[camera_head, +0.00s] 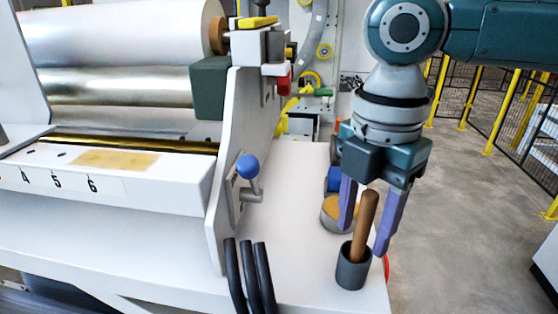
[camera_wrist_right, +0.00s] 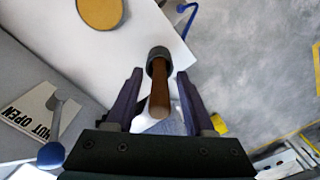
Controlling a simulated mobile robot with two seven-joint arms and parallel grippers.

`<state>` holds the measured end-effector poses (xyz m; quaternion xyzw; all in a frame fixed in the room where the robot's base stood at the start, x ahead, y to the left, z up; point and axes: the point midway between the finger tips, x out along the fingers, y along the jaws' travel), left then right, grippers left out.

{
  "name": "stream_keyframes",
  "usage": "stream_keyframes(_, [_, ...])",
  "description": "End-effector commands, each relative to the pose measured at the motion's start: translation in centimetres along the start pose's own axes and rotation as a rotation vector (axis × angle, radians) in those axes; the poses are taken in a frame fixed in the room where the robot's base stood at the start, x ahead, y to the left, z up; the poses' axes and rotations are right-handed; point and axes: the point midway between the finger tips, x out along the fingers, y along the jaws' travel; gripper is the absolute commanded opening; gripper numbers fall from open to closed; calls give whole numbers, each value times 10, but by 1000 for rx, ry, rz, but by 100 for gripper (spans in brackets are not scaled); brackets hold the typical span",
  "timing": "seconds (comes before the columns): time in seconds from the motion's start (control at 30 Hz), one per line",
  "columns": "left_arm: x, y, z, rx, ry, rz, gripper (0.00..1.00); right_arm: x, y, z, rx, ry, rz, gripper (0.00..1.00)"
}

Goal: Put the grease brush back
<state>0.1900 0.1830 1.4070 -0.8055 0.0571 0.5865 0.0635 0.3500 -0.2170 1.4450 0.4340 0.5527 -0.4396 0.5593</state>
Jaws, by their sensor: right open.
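The grease brush stands handle up in a dark grey cup (camera_head: 352,271) near the table's right edge. Its brown wooden handle (camera_head: 365,222) leans slightly, and its bristle end is hidden inside the cup. My right gripper (camera_head: 366,226) is open, pointing down, with one purple finger on each side of the handle. In the right wrist view the handle (camera_wrist_right: 159,98) lies between the spread fingers (camera_wrist_right: 158,90), with a gap on both sides, and the cup (camera_wrist_right: 156,60) is just beyond the fingertips. My left gripper is not in view.
A round tin with a yellow-brown top (camera_head: 333,206) stands just behind the cup. A blue-knobbed lever (camera_head: 248,168) is on the machine's side plate, and several black handles (camera_head: 250,275) rise at the front. The white table (camera_head: 290,190) is clear between them.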

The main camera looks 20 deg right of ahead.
Motion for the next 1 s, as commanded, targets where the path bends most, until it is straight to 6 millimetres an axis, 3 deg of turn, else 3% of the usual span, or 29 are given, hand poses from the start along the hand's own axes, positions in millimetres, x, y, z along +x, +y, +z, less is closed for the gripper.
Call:
stream_keyframes(0.17, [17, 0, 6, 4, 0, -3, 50, -22, 1, 0, -2, -1, 8, 53])
stream_keyframes(0.4, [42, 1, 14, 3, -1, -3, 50, -77, 2, 0, -1, -1, 8, 53])
stream_keyframes(0.67, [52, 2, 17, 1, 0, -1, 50, -114, 1, 0, 2, 1, 2, 53])
stream_keyframes(0.77, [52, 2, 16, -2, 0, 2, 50, -108, 2, -8, 7, 6, 5, 53])
stream_keyframes(0.83, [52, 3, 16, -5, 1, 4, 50, -92, 3, -19, 24, 17, 15, 53])
stream_keyframes(1.0, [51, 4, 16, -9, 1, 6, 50, -30, 0, -71, 147, 107, 80, 53])
